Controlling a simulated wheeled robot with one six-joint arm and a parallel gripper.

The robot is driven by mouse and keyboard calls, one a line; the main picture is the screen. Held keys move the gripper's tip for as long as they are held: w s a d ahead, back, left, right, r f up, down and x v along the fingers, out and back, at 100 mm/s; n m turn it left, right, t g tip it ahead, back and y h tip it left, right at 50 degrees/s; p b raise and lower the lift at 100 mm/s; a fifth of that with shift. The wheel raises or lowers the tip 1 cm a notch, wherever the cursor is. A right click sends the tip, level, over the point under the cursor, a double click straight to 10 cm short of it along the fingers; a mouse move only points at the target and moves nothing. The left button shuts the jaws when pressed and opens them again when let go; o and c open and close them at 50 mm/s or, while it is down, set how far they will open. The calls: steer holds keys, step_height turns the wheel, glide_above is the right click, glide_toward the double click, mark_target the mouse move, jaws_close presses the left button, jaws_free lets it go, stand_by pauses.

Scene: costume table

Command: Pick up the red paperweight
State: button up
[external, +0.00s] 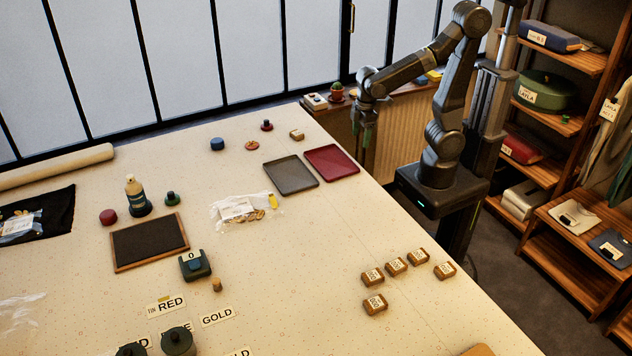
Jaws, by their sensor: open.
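A dark red round, squat object (108,217), which looks like the red paperweight, sits on the table left of the dark bottle. A smaller red-topped piece (267,125) stands near the far edge, with an orange-red disc (251,145) near it; I cannot tell for certain which is the paperweight. My gripper (366,136) points down by the table's right edge, beyond the red tray. It is open and empty, far to the right of the dark red object.
A red tray (331,161) and a grey tray (291,176) lie between my gripper and the left side. A bottle (136,194), a framed dark board (149,243) and a blue piece (217,144) stand farther left. Several tagged wooden blocks (374,303) lie front right.

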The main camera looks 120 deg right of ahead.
steer(key=w+d+r+m+t, duration=0.15)
steer(key=w+d+r, duration=0.25)
steer(key=w+d, duration=0.75)
steer(key=m+t+h+p, duration=0.1)
steer(key=m+t+h, duration=0.1)
glide_toward(266, 120)
steer(key=shift+n+g, duration=0.25)
steer(key=p+x, duration=0.1)
steer(key=x, duration=0.4)
steer(key=shift+a+f, duration=0.1)
steer(key=shift+p+x, duration=1)
steer(key=shift+x, duration=1.55)
steer(key=shift+w, duration=0.15)
steer(key=c, duration=1.2)
